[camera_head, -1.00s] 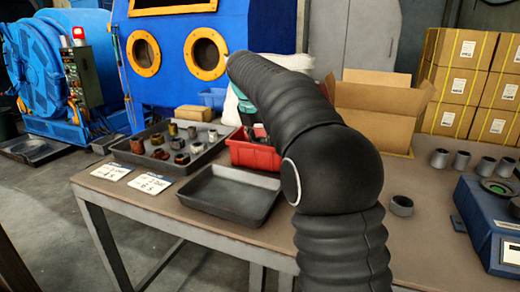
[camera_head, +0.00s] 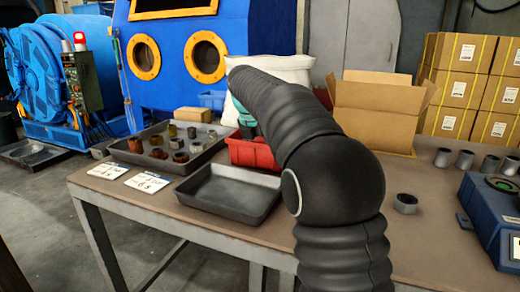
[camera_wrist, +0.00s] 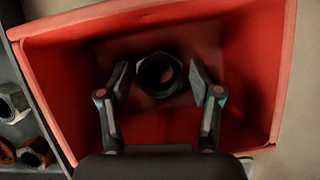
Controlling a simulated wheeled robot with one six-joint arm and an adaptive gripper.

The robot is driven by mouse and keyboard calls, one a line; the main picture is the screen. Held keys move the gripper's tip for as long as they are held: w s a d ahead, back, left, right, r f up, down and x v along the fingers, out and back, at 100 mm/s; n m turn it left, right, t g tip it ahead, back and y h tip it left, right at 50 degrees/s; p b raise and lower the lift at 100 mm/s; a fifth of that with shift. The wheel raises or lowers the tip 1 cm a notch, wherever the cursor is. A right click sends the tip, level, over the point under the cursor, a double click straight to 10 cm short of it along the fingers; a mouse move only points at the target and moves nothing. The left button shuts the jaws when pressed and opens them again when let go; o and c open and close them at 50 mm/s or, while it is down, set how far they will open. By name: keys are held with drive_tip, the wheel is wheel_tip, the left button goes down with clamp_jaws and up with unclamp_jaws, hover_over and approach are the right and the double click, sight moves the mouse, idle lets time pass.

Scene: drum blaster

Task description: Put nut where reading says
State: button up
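A dark hex nut (camera_wrist: 160,74) lies in the red bin (camera_wrist: 240,130), seen in the wrist view. My gripper (camera_wrist: 159,76) is over the bin with its two fingers spread on either side of the nut. A small gap shows between each fingertip and the nut. In the head view the red bin (camera_head: 250,154) stands behind the empty grey tray (camera_head: 230,190), and my arm hides the bin's right part. A blue scale (camera_head: 490,222) stands at the right edge; its reading is not legible. Two white cards (camera_head: 107,170) lie at the table's left front; their print is too small to read.
A grey tray (camera_head: 150,166) with several rusty and grey nuts stands at the left. An open cardboard box (camera_head: 372,128) is at the back.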

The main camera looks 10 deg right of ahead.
drive_tip(key=shift+r, duration=0.1)
drive_tip(key=shift+r, duration=0.25)
drive_tip(key=p+v, duration=0.2)
drive_tip(key=v, duration=1)
drive_tip(key=shift+p, duration=0.3)
